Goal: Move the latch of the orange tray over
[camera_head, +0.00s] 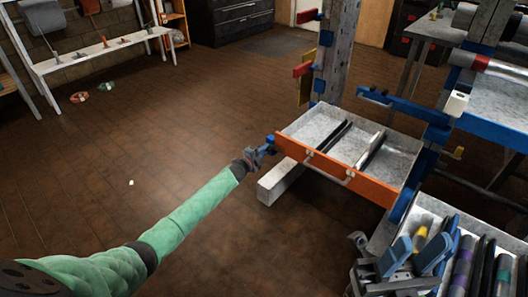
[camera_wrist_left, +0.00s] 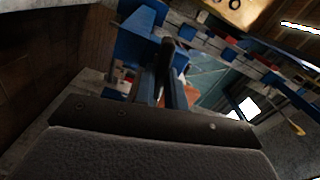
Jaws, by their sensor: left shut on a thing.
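The orange tray (camera_head: 330,173) has a grey inside and an orange front board, and stands out from the grey post at mid-right in the head view. A small blue latch (camera_head: 270,140) sits at the left end of the orange board. My left gripper (camera_head: 262,150) is at that latch, shut on it. In the left wrist view, the blue fingers of my left gripper (camera_wrist_left: 164,78) close around a dark end piece; the latch's full shape is hidden there. My right gripper (camera_head: 416,250) is low at the right in the head view, with its blue fingers apart, over a grey bin.
A grey bin (camera_head: 430,204) of dark cylinders stands at lower right. A pale beam (camera_head: 284,182) lies below the tray. A blue-edged workbench (camera_head: 490,115) is at the right, a white bench (camera_head: 95,55) at far left. The brown floor on the left is mostly clear.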

